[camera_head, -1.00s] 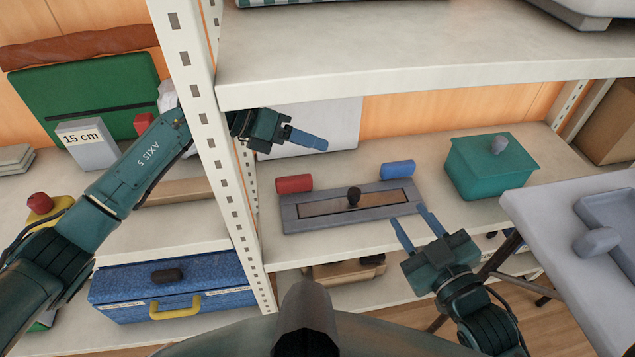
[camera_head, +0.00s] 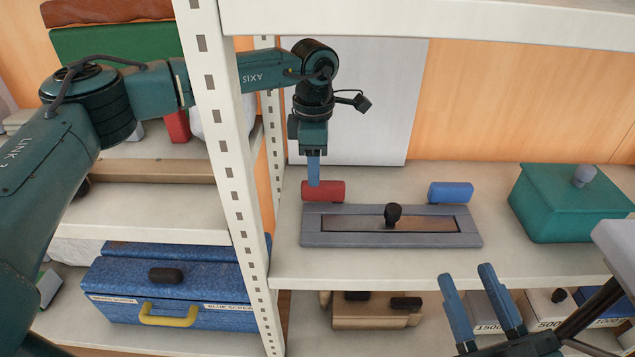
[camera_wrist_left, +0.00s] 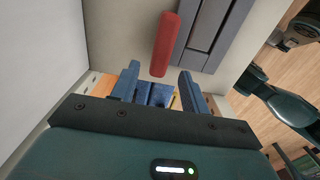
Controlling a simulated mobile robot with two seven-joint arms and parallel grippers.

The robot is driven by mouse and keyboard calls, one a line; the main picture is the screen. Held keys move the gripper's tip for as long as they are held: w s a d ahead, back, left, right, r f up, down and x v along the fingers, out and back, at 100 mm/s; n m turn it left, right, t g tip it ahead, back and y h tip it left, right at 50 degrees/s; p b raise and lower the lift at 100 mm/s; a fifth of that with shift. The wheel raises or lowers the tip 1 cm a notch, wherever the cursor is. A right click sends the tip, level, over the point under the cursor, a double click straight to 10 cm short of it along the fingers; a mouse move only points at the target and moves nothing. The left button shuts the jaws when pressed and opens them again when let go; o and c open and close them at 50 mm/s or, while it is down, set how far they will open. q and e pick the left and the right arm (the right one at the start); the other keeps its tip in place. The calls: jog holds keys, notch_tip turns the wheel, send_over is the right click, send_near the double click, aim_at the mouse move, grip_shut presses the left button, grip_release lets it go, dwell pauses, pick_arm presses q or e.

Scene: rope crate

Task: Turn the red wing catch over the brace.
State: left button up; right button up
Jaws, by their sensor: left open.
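The red wing catch (camera_head: 323,191) is a short rounded bar at the upper left edge of a grey frame (camera_head: 308,228) on the shelf. I cannot tell which part is the brace. My left gripper (camera_head: 313,182) points down, its fingertips just above or at the red catch's left part. In the left wrist view the red catch (camera_wrist_left: 166,40) lies just beyond the gap between the open, empty fingers (camera_wrist_left: 157,82); contact cannot be told. My right gripper (camera_head: 466,271) is open and empty, low in front of the shelf.
A blue catch (camera_head: 451,192) sits at the frame's upper right. A teal lidded box (camera_head: 570,205) stands farther right. A white shelf post (camera_head: 222,130) stands in front of my left arm. The upper shelf edge (camera_head: 440,20) is overhead. A blue case (camera_head: 170,285) lies lower left.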

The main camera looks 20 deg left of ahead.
aim_at(323, 191)
pick_arm(q)
jog(key=shift+f+b, duration=0.45)
jog(key=shift+f, duration=1.3)
pick_arm(e)
jog(key=shift+w+d+r+n+t+y, duration=0.1)
jog(key=shift+w+r+n+t+y, duration=0.1)
jog(key=shift+r+n+y, duration=0.15)
jog(key=shift+w+r+n+t+y, duration=0.15)
jog(key=shift+r+n+t, duration=0.1)
jog(key=shift+r, duration=0.2)
pick_arm(q)
grip_shut()
